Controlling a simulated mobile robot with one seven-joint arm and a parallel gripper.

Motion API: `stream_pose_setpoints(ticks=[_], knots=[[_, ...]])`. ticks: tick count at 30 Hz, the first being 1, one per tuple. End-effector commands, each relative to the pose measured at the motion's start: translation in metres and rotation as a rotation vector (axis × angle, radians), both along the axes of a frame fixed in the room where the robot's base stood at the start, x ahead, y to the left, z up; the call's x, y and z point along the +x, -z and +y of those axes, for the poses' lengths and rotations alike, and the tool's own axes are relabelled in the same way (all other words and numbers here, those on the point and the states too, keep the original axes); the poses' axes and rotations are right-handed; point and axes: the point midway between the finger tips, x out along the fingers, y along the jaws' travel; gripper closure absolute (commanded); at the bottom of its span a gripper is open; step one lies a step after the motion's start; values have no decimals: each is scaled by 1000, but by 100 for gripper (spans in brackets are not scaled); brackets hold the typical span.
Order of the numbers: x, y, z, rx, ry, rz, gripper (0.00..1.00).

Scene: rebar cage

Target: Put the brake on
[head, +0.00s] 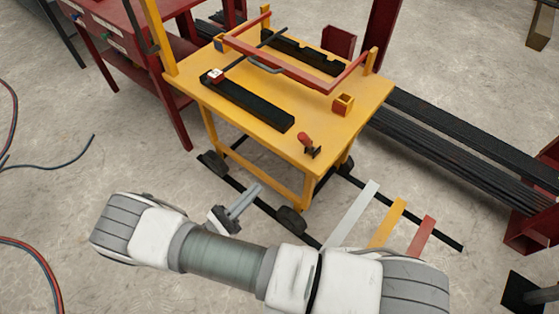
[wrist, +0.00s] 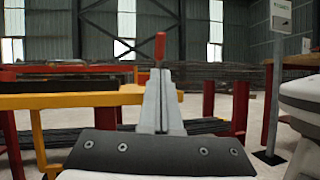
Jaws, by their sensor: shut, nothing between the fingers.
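A yellow cart (head: 330,125) on black wheels stands ahead of me in the head view. A small lever with a red handle and a black base (head: 305,140), which looks like the brake, sits at the cart's near edge. The red handle stands upright in the wrist view (wrist: 160,48), just above and beyond my fingertips. My gripper (head: 256,188) is shut and empty, lower and to the left of the lever, apart from it. The cart's yellow edge (wrist: 75,100) shows in the wrist view; my fingers hide part of it, and the lever's base.
A red bench (head: 120,50) stands back left. Long dark bars (head: 440,130) lie at right. Grey, yellow and red floor strips (head: 388,222) lie near the cart.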

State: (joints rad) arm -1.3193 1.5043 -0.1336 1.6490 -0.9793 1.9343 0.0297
Motion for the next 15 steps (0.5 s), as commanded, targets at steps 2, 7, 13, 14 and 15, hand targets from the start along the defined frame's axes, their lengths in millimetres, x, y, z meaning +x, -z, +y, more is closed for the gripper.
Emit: stream_pose_setpoints(ticks=[2,7,13,14,15], knots=[[4,-4,-5,0,3,-2,100],[21,-17,-26,0,5,-1,100],[46,-37,-56,0,5,0,100],[49,-40,-61,1,5,-1,100],[53,-43,-66,0,4,-1,100]])
